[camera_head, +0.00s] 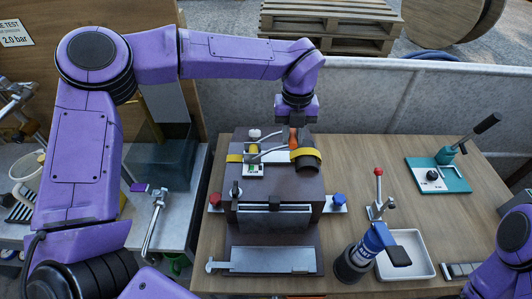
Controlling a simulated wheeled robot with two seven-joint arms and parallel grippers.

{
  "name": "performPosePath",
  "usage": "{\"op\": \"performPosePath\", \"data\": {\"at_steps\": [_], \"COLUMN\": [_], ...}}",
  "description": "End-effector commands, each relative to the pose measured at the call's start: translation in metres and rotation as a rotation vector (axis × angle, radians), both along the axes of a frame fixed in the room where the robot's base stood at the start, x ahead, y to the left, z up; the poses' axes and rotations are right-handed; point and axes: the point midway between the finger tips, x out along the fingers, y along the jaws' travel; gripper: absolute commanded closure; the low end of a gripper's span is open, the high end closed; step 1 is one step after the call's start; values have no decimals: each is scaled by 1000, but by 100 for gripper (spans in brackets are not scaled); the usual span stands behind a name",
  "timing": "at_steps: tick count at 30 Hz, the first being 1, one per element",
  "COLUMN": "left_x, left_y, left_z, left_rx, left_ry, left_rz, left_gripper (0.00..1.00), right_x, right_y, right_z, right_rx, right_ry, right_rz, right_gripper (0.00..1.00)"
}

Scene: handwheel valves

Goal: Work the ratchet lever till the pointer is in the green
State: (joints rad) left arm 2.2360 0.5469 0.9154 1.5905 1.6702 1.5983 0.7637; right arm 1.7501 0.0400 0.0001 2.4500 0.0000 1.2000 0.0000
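A dark brown box (308,184) stands on the wooden bench with a yellow strap (234,158) across its top. A metal ratchet (268,152) sits on the strap beside a yellow part and a white knob. A small white and green gauge (254,170) is in front of it; its pointer is too small to read. My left gripper (296,126) points down at the back of the box, right of the ratchet. A small orange-red part shows below it. The fingers are hard to make out, and I cannot tell whether they touch anything. My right gripper is out of view; only part of that arm shows at lower right.
Right of the box are a red-knobbed lever (378,188), a blue and black device (366,250), a white tray (418,252) and a teal plate with a black-handled lever (444,178). A grey wall (400,98) runs behind. Some bench between these is bare.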

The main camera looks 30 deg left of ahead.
Motion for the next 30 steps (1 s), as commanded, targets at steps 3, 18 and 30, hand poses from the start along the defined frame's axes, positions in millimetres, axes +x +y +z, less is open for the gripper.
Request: {"op": "performPosePath", "data": {"at_steps": [3,18,30], "left_x": [1,0,0], "left_y": [0,0,1], "left_z": [2,28,72], "left_rx": [-1,0,0], "left_ry": [-4,-1,0], "left_rz": [1,2,2], "left_gripper": [49,49,49], "right_x": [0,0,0], "right_y": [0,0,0], "right_z": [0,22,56], "right_rx": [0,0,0], "right_ry": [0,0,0], "right_rz": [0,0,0], "right_gripper": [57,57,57]}}
